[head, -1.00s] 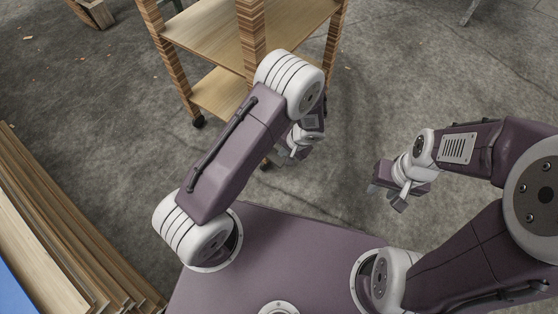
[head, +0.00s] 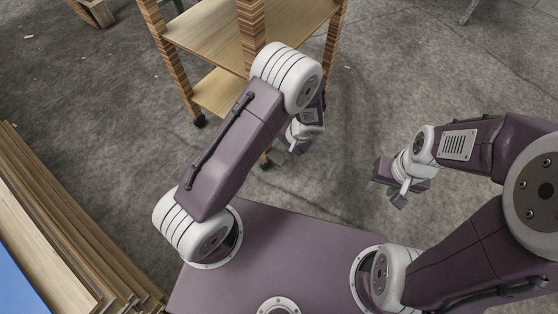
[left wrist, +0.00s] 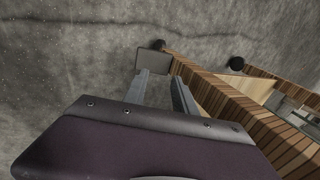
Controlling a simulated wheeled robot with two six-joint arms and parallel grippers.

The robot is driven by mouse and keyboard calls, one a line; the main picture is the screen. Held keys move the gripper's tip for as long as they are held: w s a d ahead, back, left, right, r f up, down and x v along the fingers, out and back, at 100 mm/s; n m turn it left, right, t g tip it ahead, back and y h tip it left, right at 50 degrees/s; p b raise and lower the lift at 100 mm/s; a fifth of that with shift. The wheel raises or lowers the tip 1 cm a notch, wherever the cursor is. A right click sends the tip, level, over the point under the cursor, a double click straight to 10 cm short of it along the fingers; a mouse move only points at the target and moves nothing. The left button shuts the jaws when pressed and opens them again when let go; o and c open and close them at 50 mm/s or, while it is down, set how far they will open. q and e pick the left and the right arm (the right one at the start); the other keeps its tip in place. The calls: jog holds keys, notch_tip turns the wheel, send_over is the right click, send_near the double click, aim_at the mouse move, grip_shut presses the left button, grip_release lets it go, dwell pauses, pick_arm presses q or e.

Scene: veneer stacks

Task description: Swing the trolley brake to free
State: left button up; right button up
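The wooden trolley (head: 215,42) stands at the top centre of the head view, with a shelf, a lower shelf and striped posts. My left gripper (head: 288,153) is low beside its near post, partly behind my own arm. In the left wrist view its two fingers (left wrist: 162,88) are apart with nothing between them. A flat grey plate (left wrist: 153,61) shows just beyond the fingertips, by the trolley's striped edge (left wrist: 225,100). It may be the brake; I cannot tell whether a finger touches it. My right gripper (head: 385,193) is over bare floor, its fingertips seeming apart and empty.
A dark caster (head: 200,121) is under the trolley's left post; another caster (head: 265,163) is near my left gripper. A stack of veneer sheets (head: 60,240) lies at the lower left. The grey floor (head: 390,90) right of the trolley is clear.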

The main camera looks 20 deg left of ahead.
pick_arm(q)
jog(key=shift+r, duration=0.15)
jog(key=p+v, duration=0.5)
jog(key=v, duration=0.1)
jog(key=shift+d+r, duration=0.2)
jog(key=shift+r, duration=0.15)
jog(key=s+a+r+n+h+p, duration=0.1)
jog(key=s+a+r+p, duration=0.25)
jog(key=r, duration=0.45)
jog(key=s+a+r+n+h+p, duration=0.25)
jog(key=s+r, duration=0.25)
jog(key=r, duration=0.3)
jog(key=s+a+r+n+h+p, duration=0.1)
jog(key=s+a+r+p, duration=0.2)
jog(key=r, duration=0.5)
notch_tip(320, 180, up, 37)
jog(key=s+p, duration=0.1)
jog(key=p, duration=3.7)
jog(key=shift+s+d+r+g, duration=0.2)
jog(key=shift+d+g, duration=0.1)
jog(key=shift+d, duration=0.15)
jog(key=o, duration=0.3)
jog(key=shift+f, duration=0.2)
jog(key=o, duration=0.5)
jog(key=shift+c, duration=0.2)
